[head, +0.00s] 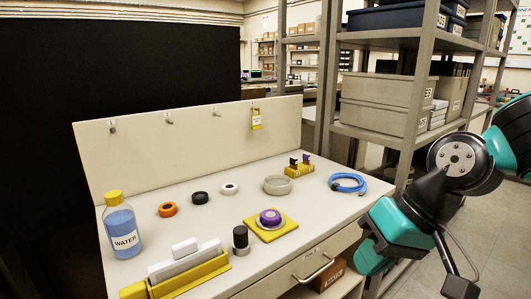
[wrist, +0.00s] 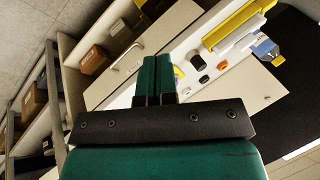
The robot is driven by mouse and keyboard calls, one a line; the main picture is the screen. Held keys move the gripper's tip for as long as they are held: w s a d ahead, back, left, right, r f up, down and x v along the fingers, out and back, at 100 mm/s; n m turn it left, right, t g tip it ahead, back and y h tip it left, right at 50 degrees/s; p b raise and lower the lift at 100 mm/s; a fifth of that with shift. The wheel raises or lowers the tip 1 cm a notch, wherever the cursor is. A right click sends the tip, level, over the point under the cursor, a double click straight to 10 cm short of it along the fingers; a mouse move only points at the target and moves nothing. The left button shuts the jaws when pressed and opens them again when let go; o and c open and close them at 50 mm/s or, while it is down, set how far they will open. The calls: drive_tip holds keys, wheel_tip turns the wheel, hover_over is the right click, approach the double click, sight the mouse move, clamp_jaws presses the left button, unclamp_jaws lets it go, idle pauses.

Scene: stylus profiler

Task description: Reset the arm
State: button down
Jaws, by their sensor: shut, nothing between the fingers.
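My arm (head: 405,225), teal and black, is bent at the right of the head view, beside the workbench's right end. The gripper's fingers are not clearly visible in the head view. In the wrist view my gripper (wrist: 154,72) shows two teal fingers close together, shut with nothing between them. It is apart from the items on the bench, which show beyond it in the wrist view.
The white workbench (head: 340,204) bears a water bottle (head: 122,232), a yellow tray (head: 190,277), a purple knob on a yellow base (head: 270,218), a blue cable coil (head: 347,182) and several rings. A metal shelf rack (head: 377,133) stands behind my arm.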

drive_tip(key=s+r+n+g+h, duration=0.15)
drive_tip(key=s+n, duration=0.25)
drive_tip(key=s, duration=0.6)
wheel_tip(320, 180, up, 13)
drive_tip(key=p, duration=1.2)
drive_tip(key=shift+s+a+f, duration=0.2)
drive_tip(key=shift+s, duration=0.05)
